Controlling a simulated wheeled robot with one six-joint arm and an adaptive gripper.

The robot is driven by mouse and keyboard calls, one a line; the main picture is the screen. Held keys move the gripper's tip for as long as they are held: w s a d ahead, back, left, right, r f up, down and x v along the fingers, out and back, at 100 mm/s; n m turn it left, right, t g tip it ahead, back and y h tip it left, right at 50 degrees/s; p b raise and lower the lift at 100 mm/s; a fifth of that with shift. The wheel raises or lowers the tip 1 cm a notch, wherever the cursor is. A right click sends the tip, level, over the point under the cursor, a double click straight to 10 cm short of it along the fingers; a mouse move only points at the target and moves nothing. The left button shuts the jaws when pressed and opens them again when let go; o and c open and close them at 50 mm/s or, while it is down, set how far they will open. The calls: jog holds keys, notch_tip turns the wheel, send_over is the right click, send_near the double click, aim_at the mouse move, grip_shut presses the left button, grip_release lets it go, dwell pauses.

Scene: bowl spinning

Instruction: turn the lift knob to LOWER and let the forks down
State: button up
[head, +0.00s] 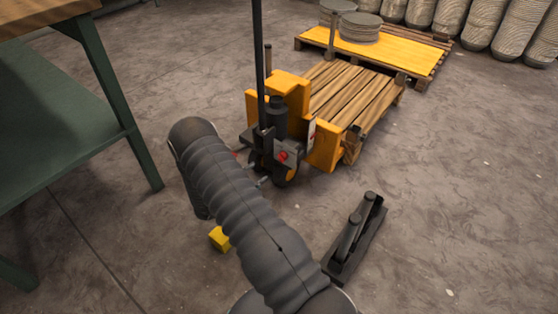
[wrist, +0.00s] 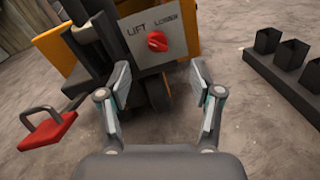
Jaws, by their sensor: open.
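The red lift knob (wrist: 157,41) sits on a grey plate (wrist: 177,58) marked LIFT and LOWER in the wrist view. The knob also shows small in the head view (head: 283,156), on the yellow pallet truck (head: 290,84). My gripper (wrist: 161,78) is open and empty, its two fingers spread below and either side of the knob, not touching it. In the head view my arm hides the gripper. The forks are hidden under the wooden pallet (head: 356,92). A red pedal (wrist: 47,130) lies left of my gripper in the wrist view.
A black rack with upright holders (head: 355,240) stands on the floor to the right. A yellow block (head: 219,239) lies left of my arm. A green-legged bench (head: 115,90) stands at the left. Open floor lies at the right.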

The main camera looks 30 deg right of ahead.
aim_at(279, 158)
jog(key=shift+n+t, duration=0.4)
jog(key=shift+n, duration=0.2)
jog(key=f+x, duration=0.1)
jog(key=x, duration=0.3)
jog(key=f+x, duration=0.1)
jog(key=x, duration=0.4)
jog(key=f+x, duration=0.1)
jog(key=x, duration=0.3)
jog(key=shift+w+d+p, duration=0.2)
jog(key=shift+w+p, duration=0.1)
jog(key=shift+p, duration=0.1)
